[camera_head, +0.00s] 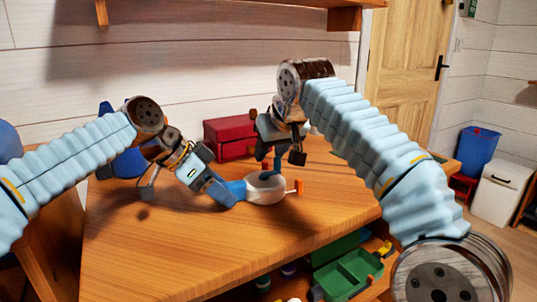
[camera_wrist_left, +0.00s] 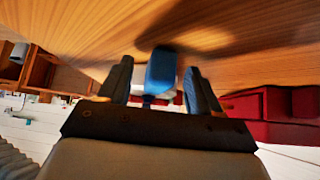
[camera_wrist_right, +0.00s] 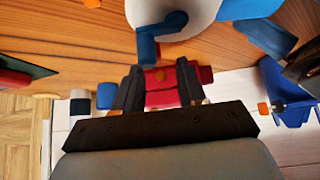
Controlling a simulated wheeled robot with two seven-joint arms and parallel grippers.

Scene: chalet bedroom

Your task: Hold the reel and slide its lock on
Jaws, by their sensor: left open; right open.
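The reel (camera_head: 266,189) lies on the wooden table, with a round white body. A blue handle (camera_head: 232,189) sticks out to its left, a blue crank-like arm (camera_wrist_right: 160,30) rises from it, and an orange piece (camera_head: 299,187) is at its right. I cannot tell which part is the lock. My left gripper (camera_wrist_left: 158,68) is open with its fingers either side of a blue part (camera_wrist_left: 161,72), apparently the handle; gaps show at both sides. My right gripper (camera_wrist_right: 159,68) is open and empty above the reel, close to the crank-like arm, not holding it.
A red box (camera_head: 229,138) stands at the back of the table near the wall. A green tray (camera_head: 347,273) with small items is below the front edge. A blue bin (camera_head: 478,150) and a white bin (camera_head: 502,192) stand at right. The table's left front is clear.

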